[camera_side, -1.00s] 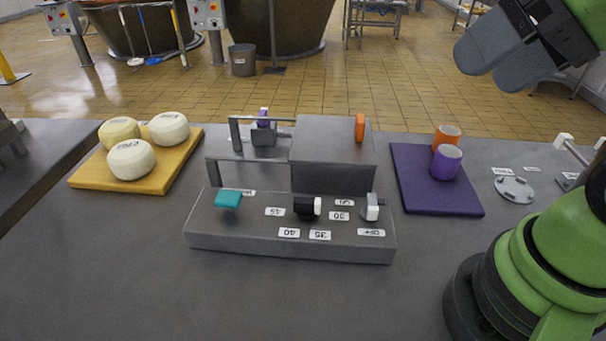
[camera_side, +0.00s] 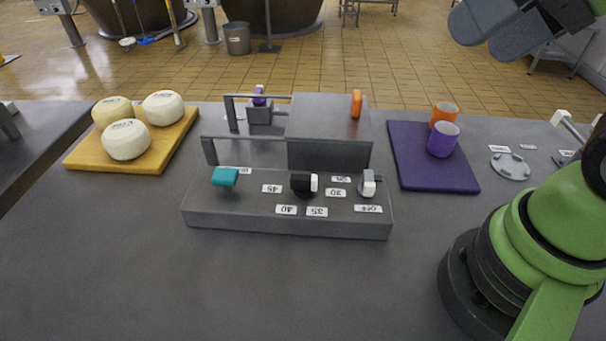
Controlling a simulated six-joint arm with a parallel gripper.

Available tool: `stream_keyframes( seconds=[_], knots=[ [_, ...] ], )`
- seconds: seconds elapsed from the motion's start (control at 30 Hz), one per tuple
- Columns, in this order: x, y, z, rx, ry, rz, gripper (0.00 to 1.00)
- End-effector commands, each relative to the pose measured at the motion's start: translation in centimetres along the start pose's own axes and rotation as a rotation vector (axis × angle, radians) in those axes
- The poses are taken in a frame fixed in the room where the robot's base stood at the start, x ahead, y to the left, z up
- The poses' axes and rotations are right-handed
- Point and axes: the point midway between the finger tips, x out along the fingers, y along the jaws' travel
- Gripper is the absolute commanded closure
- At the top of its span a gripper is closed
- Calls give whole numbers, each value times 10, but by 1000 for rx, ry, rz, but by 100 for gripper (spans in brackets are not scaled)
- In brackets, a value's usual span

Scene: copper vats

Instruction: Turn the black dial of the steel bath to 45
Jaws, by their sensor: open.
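The steel bath (camera_side: 250,218) stands mid-table, with a control panel at its front. Its black dial (camera_side: 300,184) sits mid-panel, with its white end facing right, towards the 30 label (camera_side: 336,193) and a smaller label just above it. The 45 label (camera_side: 272,188) is left of the dial; the labels read upside down from here. My gripper (camera_side: 486,34) is at the top right, high above the table and well away from the dial. It is open, with nothing visible between its grey fingers; its upper part is cut off by the frame.
A teal knob (camera_side: 225,177) and a white-grey knob (camera_side: 369,184) flank the dial. An orange handle (camera_side: 356,104) stands on the bath's box. A board (camera_side: 85,158) with cheeses is left; a purple mat (camera_side: 435,178) with cups (camera_side: 443,140) is right. The front table is clear.

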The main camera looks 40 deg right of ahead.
Motion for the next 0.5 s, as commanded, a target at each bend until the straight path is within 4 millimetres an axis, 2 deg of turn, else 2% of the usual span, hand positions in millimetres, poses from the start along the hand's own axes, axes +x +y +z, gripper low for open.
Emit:
stream_keyframes(
  seconds=[0.13, 0.27, 0.37, 0.5],
  knots=[
    [14, -8, -16, -288, -86, 14, 28],
    [42, -21, -36, -714, -205, -1, 28],
    [70, -32, -46, -1061, -299, -43, 28],
    [117, -45, -53, -1544, -425, -148, 28]
  ],
)
